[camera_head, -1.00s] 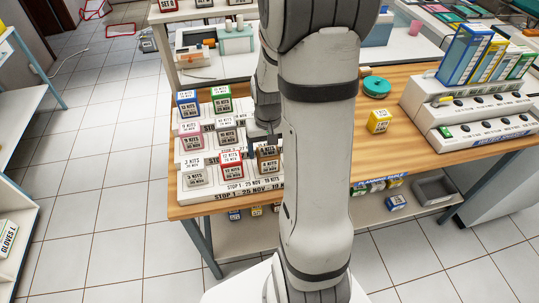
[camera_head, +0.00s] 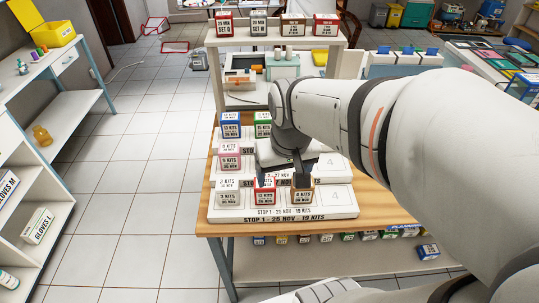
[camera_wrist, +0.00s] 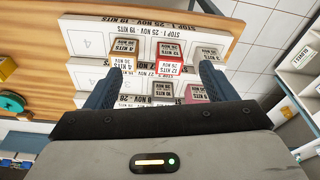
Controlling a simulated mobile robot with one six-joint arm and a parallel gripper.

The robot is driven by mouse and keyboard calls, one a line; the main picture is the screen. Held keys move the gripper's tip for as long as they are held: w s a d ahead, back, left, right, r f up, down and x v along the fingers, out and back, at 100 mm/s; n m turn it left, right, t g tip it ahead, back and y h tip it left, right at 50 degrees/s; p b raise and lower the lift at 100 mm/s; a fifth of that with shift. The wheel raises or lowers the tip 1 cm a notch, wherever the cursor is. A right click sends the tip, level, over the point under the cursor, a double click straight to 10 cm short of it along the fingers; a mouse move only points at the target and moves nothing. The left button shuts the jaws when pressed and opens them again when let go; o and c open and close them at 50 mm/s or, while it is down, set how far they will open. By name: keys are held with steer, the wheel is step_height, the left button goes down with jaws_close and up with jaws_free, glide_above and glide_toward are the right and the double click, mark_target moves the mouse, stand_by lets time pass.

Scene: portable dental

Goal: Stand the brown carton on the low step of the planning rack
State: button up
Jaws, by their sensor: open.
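The brown carton (camera_head: 302,189) stands upright on the front low step of the white planning rack (camera_head: 340,207), right of a red-marked carton (camera_head: 265,190) and left of an empty place marked 4. In the wrist view the brown carton (camera_wrist: 124,52) shows beyond the left fingertip, and the red-marked carton (camera_wrist: 169,50) lies just right of it. My gripper (camera_head: 297,168) is close above and behind the brown carton. In the wrist view my gripper (camera_wrist: 162,76) has its fingers wide apart with nothing held between them. Whether a finger touches the carton I cannot tell.
A white carton (camera_head: 228,192) stands left on the low step. Pink (camera_head: 230,156), blue (camera_head: 231,125) and green (camera_head: 263,124) cartons stand on the higher steps. Several cartons top the raised shelf, including a brown-marked one (camera_head: 293,25). My arm covers the table's right side.

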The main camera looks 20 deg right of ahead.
steer(key=s, duration=0.1)
steer(key=s+a, duration=0.1)
steer(key=s, duration=0.1)
steer(key=shift+s+a+r+n+t, duration=0.25)
steer(key=shift+a+r+n+t, duration=0.1)
steer(key=shift+r+n+t, duration=0.05)
stand_by(0.9)
